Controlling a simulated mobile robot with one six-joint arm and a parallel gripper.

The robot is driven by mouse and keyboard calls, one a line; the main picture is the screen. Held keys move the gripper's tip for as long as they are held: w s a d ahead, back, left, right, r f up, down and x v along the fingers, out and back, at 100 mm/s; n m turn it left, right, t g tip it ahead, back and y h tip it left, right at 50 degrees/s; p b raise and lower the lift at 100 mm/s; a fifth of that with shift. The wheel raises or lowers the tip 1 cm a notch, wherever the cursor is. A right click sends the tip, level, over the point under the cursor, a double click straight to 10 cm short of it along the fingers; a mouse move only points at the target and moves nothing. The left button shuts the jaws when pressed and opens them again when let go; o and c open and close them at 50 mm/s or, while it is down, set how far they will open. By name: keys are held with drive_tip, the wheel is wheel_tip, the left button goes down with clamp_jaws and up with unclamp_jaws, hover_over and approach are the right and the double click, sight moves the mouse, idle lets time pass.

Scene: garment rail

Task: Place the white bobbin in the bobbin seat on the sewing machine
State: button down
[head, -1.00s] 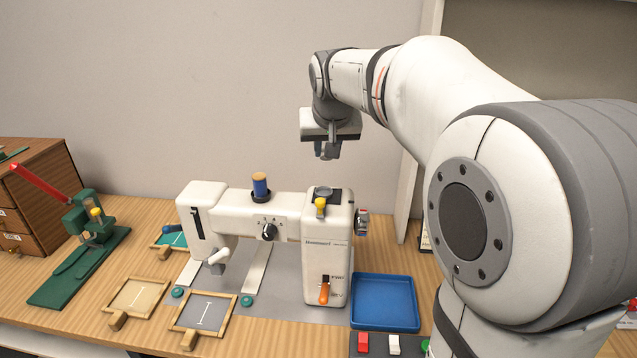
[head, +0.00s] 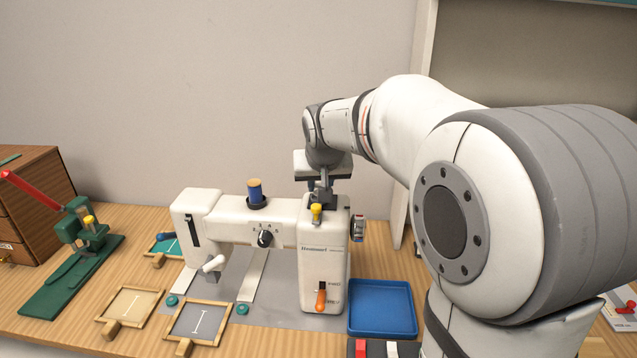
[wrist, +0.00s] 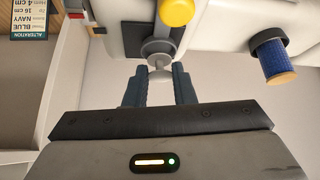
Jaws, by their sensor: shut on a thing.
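The white sewing machine (head: 325,262) stands on the table. My gripper (head: 321,190) is low over the top of its right-hand column, pointing down. In the wrist view my gripper's two dark fingers (wrist: 160,72) are closed on the small white bobbin (wrist: 159,61). The grey round bobbin seat (wrist: 157,46) shows just beyond the bobbin, on a dark plate. The bobbin overlaps the seat in that view; I cannot tell whether they touch. In the head view my gripper hides the bobbin and most of the seat.
A yellow knob (head: 316,209) stands close in front of the seat. A blue thread spool (head: 255,192) stands on the machine arm to the left. A blue tray (head: 382,308) lies at right. A green press (head: 85,240) and several small framed boards are at left.

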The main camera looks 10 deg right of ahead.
drive_tip(key=shift+f, duration=0.35)
drive_tip(key=c, duration=1.2)
unclamp_jaws()
drive_tip(key=shift+r, duration=0.15)
drive_tip(key=shift+r, duration=0.25)
drive_tip(key=d+v, duration=0.1)
drive_tip(key=v, duration=1.1)
drive_tip(key=s+f+n+g, duration=0.1)
drive_tip(key=s+f+g, duration=0.3)
drive_tip(key=s+f, duration=1.5)
drive_tip(key=shift+s+a+y, duration=0.15)
drive_tip(key=shift+s+y, duration=0.25)
drive_tip(key=shift+s, duration=0.7)
